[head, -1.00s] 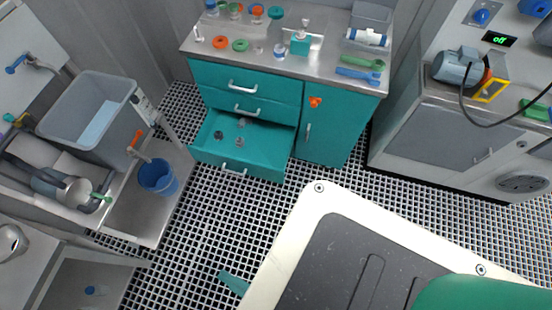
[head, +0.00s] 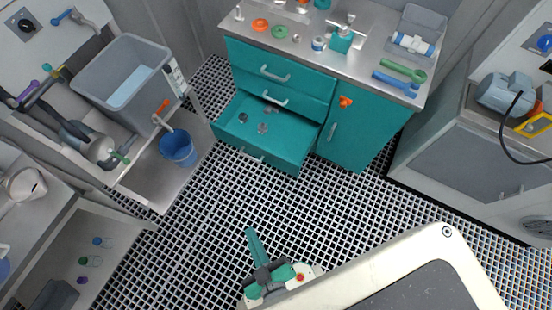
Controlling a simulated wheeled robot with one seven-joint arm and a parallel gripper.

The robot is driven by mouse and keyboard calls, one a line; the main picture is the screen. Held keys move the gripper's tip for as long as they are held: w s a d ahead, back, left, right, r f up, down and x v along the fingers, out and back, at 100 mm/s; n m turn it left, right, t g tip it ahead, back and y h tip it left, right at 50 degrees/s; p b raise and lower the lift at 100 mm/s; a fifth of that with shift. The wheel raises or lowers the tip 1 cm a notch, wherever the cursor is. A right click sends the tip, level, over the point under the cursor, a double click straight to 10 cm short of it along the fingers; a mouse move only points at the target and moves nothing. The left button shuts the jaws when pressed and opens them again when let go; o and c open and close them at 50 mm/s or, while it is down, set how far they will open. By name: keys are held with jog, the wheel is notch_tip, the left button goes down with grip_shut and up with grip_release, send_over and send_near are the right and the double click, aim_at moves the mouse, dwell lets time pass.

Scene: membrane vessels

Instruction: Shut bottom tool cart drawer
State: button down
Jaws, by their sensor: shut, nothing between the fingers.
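The teal tool cart (head: 362,128) stands at the top middle with a steel top. Its bottom drawer (head: 254,158) is pulled out, and a few small metal parts lie inside. The two drawers above it (head: 278,74) are closed. My gripper (head: 251,232) is at the bottom middle, its teal fingers shut and empty. It is over the grating floor, in front of the drawer and apart from it.
A grey sink (head: 122,80) and a blue bucket (head: 178,148) stand left of the cart. A grey cabinet (head: 465,150) with a motor stands at right. Grating floor (head: 200,225) lies clear between my base and the drawer.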

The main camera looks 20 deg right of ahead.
jog(key=w+f+n+g, duration=0.1)
jog(key=w+f+n, duration=0.2)
jog(key=f, duration=0.3)
jog(key=w+f+n+g, duration=0.1)
jog(key=w+f+n, duration=0.1)
jog(key=f+n, duration=0.3)
jog(key=n+g+h, duration=0.6)
jog(key=n+h, duration=0.2)
jog(key=n, duration=0.6)
send_near(274, 156)
notch_tip(274, 156, down, 4)
jog(key=w+d, duration=0.1)
jog(key=d, duration=0.1)
jog(key=shift+w+d, duration=0.7)
jog(key=shift+w, duration=0.05)
